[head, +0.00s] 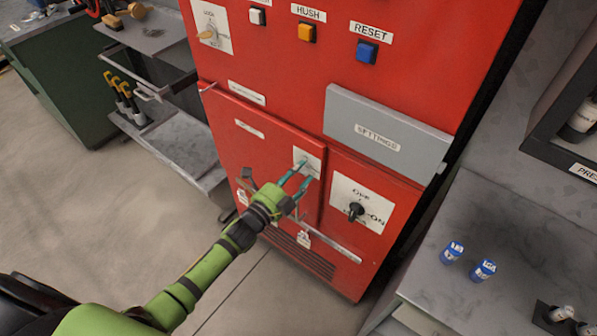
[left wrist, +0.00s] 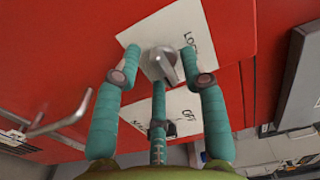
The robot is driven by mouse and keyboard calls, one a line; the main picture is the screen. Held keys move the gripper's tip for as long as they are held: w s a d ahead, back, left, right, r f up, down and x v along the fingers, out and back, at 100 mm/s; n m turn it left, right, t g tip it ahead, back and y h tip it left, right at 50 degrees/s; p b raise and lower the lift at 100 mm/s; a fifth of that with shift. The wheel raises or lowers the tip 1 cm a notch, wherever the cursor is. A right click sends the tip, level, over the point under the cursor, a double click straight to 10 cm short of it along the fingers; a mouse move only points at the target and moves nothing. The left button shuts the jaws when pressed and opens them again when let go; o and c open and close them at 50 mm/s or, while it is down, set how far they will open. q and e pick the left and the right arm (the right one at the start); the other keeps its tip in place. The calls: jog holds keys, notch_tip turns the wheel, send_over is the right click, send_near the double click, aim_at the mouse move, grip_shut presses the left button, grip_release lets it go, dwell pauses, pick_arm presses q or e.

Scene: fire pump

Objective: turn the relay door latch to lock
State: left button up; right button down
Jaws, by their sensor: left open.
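The relay door (head: 262,150) is a red panel low on the red cabinet, and it looks closed. Its latch, a small grey knob (left wrist: 161,64), sits on a white plate (head: 308,160) near the door's right edge. Part of a word starting "LOC" shows beside the knob in the left wrist view. My left gripper (head: 299,174) has teal fingers and is open at the plate. In the left wrist view its fingers (left wrist: 160,68) stand on both sides of the knob, with a third below. Contact cannot be told. My right gripper is not in view.
A black rotary switch (head: 355,211) on a white plate is just right of the latch. A grey settings cover (head: 386,137) juts out above it. A bare metal handle (left wrist: 62,118) is left of my fingers. Blue cylinders (head: 483,270) stand on the grey bench at right.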

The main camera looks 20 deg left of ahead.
pick_arm(q)
jog(key=shift+w+d, duration=0.1)
jog(key=shift+w, duration=0.05)
grip_shut()
jog(key=shift+f+n, duration=0.15)
jog(key=shift+n, duration=0.15)
jog(key=n, duration=0.3)
jog(key=shift+n, duration=0.4)
jog(key=shift+s+d+n+p, duration=0.15)
jog(key=shift+n+p, duration=0.05)
jog(key=shift+n, duration=3.15)
jog(key=shift+s+d+n+p, duration=0.1)
jog(key=shift+n+p, duration=0.1)
jog(key=shift+n, duration=3.15)
